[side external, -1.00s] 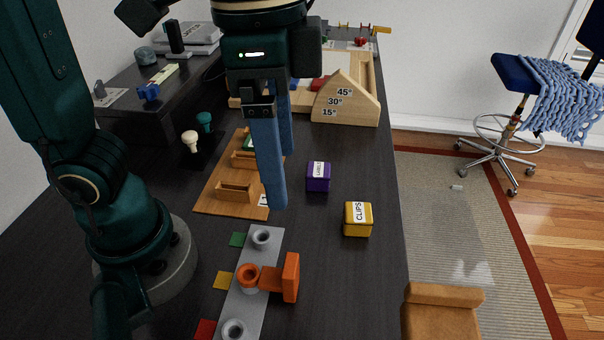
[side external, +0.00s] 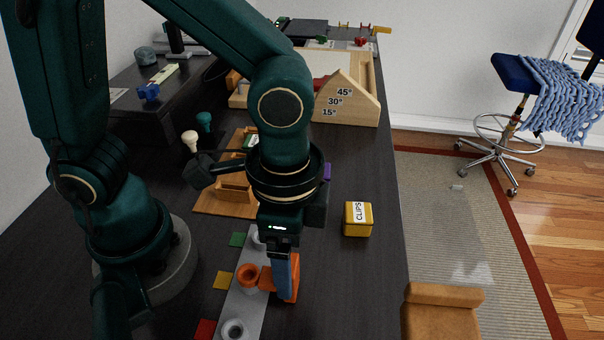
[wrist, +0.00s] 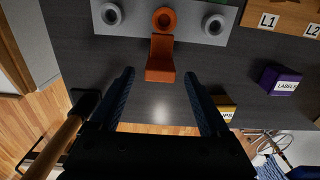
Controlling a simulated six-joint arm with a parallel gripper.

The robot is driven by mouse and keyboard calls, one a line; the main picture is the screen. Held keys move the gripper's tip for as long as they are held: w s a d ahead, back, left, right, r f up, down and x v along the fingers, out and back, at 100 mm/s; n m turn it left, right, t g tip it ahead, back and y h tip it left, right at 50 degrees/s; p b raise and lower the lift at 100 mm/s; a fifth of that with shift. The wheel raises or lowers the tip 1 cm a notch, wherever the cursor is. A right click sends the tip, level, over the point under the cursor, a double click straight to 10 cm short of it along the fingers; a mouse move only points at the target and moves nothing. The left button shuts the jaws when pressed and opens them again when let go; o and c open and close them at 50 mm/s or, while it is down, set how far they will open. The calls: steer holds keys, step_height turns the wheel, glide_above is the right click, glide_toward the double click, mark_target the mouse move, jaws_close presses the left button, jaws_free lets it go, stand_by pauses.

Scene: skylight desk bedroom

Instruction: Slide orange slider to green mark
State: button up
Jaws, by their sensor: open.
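The orange slider (side external: 248,277) sits at the middle of the grey track plate (side external: 238,302), beside the yellow mark (side external: 223,280). Its upright handle (side external: 293,277) sticks out to the right. The green mark (side external: 237,239) lies beside the far end of the plate. My gripper (side external: 284,285) is low at the handle and partly hides it. In the wrist view my gripper (wrist: 158,75) is open, with one finger on each side of the slider's handle (wrist: 160,67) and visible gaps to both. The slider's ring (wrist: 164,18) shows between two grey ring posts.
A red mark (side external: 205,329) lies at the plate's near end. The yellow clips box (side external: 358,219) stands to the right on the dark desk. The purple labels box (wrist: 281,81) is mostly hidden behind my arm in the side view. A wooden organiser (side external: 211,202) lies beyond the track.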

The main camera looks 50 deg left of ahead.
mark_target(266, 274)
steer(key=shift+f, duration=2.65)
jaws_close()
